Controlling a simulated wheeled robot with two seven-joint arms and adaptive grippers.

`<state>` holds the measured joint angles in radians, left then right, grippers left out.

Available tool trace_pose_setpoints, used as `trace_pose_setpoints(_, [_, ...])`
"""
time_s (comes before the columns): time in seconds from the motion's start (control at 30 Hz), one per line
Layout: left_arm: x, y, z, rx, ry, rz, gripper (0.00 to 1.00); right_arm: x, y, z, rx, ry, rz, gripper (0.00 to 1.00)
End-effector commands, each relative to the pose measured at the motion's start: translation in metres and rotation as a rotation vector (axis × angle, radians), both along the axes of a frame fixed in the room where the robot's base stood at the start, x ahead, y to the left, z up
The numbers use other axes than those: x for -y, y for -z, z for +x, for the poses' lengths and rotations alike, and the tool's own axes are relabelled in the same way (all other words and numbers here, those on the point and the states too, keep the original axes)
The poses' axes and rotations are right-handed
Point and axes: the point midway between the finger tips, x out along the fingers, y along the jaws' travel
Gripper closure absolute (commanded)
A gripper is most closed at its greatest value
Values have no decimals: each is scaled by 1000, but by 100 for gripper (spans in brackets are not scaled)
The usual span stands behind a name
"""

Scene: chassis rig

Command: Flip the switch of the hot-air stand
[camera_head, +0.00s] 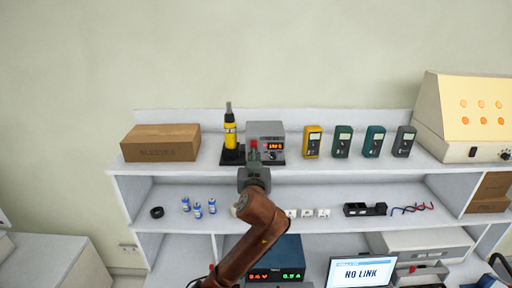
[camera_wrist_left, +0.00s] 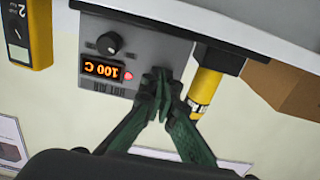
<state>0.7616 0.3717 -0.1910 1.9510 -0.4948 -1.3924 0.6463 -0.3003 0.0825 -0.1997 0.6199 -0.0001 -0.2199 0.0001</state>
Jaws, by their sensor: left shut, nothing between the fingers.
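The hot-air stand (camera_head: 266,129) is a grey box with an orange display and a dark knob, on the top shelf. In the left wrist view the stand (camera_wrist_left: 150,50) appears upside down; its display (camera_wrist_left: 103,69) reads 100 C, with the knob (camera_wrist_left: 109,43) and a glowing red spot (camera_wrist_left: 128,74) beside it. My left gripper (camera_head: 254,154) is shut and empty, its tips at the stand's front left side. In the left wrist view the fingers (camera_wrist_left: 160,80) cover part of the front panel. I cannot tell if they touch it. The switch is not clearly visible. My right gripper is out of view.
A yellow hot-air tool (camera_head: 230,136) stands close left of the stand, beyond it a cardboard box (camera_head: 160,143). A yellow meter (camera_head: 312,142) and several other meters stand to the right. The lower shelf (camera_head: 170,228) holds small parts.

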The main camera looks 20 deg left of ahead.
Motion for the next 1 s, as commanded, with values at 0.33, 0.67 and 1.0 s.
trace_pose_setpoints(0.33, [10, -1, -18, 0, 2, 0, 100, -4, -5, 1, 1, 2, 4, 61])
trace_pose_setpoints(0.67, [23, -1, -47, 0, 2, -1, 100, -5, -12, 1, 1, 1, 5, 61])
trace_pose_setpoints(1.0, [34, 0, -71, 0, 0, 0, 100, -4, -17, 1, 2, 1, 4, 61])
